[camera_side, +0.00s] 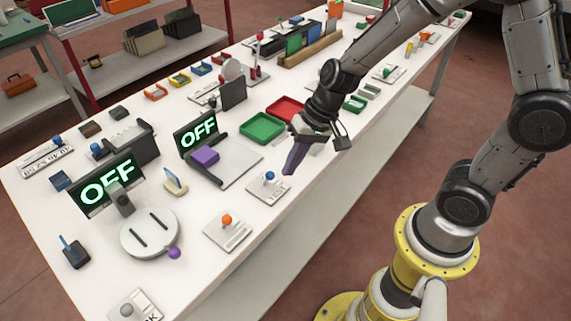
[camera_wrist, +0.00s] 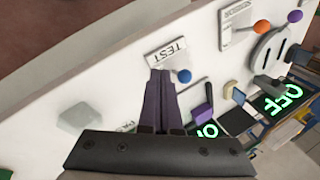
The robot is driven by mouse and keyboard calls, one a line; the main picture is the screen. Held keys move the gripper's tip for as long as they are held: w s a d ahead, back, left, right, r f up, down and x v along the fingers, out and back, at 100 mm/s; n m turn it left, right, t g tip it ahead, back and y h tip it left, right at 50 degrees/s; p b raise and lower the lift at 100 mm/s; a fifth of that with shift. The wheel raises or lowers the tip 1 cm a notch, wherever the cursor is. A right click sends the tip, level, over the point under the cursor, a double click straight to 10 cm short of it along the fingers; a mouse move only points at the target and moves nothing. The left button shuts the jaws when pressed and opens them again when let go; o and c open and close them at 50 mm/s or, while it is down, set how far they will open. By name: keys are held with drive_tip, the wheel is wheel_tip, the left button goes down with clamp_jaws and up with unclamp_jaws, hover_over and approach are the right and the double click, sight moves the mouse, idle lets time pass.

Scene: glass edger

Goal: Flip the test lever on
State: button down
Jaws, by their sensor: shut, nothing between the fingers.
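The test lever has a blue ball knob (camera_side: 270,175) on a white plate marked TEST (camera_side: 262,195) near the table's front edge. In the wrist view the blue knob (camera_wrist: 184,76) stands beside the plate (camera_wrist: 165,52). My gripper (camera_side: 289,171) has purple fingers, closed together and empty, pointing down to the right of the knob in the side view. In the wrist view its fingertips (camera_wrist: 160,74) appear just left of the knob and overlap the plate's edge. I cannot tell whether they touch anything.
An orange-knobbed lever plate (camera_side: 229,232) stands to the left. Two screens read OFF, a large one (camera_side: 108,181) and a smaller one (camera_side: 197,132). The round disc machine (camera_side: 148,236) is farther left.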

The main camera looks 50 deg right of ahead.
drive_tip(key=shift+w+a+r, duration=0.1)
drive_tip(key=shift+w+a, duration=0.3)
drive_tip(key=shift+a, duration=0.1)
drive_tip(key=shift+w+r+g, duration=0.25)
drive_tip(key=shift+w+g, duration=0.3)
drive_tip(key=shift+g, duration=0.25)
drive_tip(key=shift+w+r+g, duration=0.15)
drive_tip(key=shift+w+g, duration=0.4)
drive_tip(key=shift+g, duration=0.15)
drive_tip(key=w+g, duration=0.1)
drive_tip(key=g, duration=0.1)
drive_tip(key=w+m+g, duration=0.1)
drive_tip(key=g, duration=0.1)
drive_tip(key=shift+w, duration=0.35)
drive_tip(key=shift+w+r, duration=0.1)
drive_tip(key=shift+w, duration=0.05)
drive_tip(key=shift+r, duration=0.1)
drive_tip(key=shift+r, duration=0.7)
